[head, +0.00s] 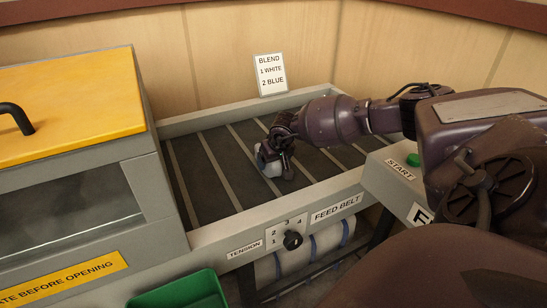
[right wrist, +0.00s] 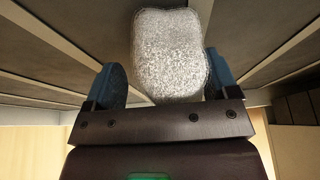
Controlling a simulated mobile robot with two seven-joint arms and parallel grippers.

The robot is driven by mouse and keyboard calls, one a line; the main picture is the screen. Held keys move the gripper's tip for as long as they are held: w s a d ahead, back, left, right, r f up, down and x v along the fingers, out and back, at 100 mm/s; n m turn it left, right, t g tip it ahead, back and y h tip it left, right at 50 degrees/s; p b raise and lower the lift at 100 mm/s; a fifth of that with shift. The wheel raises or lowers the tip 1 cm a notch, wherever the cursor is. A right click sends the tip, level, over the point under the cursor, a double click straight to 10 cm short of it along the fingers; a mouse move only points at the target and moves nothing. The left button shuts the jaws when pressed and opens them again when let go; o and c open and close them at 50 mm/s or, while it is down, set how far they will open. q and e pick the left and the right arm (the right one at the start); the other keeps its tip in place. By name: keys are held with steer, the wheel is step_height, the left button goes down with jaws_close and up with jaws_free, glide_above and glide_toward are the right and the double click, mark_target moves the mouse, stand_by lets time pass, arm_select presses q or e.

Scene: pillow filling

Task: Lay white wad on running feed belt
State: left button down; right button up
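The white wad (head: 269,166) is a small pale block at the middle of the dark slatted feed belt (head: 225,160), partly hidden by my right gripper (head: 276,160). In the right wrist view the wad (right wrist: 170,50) is whitish-grey and speckled, between the two blue finger pads of my right gripper (right wrist: 168,82). The pads lie close against its sides, and the gripper looks shut on it. The wad is at or just above the belt surface; I cannot tell if it touches. A still frame does not show whether the belt runs. My left gripper is not in view.
A grey machine with a yellow lid (head: 70,105) stands left of the belt. Pale rails edge the belt. A BLEND sign (head: 270,74) reads 1 white, 2 blue. A tension knob (head: 292,240) and green START button (head: 412,160) are in front and right. A green bin (head: 180,292) stands below.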

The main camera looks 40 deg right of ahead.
steer(key=shift+r, duration=0.55)
steer(key=p+v, duration=0.2)
steer(key=v, duration=1)
steer(key=shift+s, duration=0.1)
stand_by(0.6)
steer(key=shift+r, duration=0.1)
stand_by(4.2)
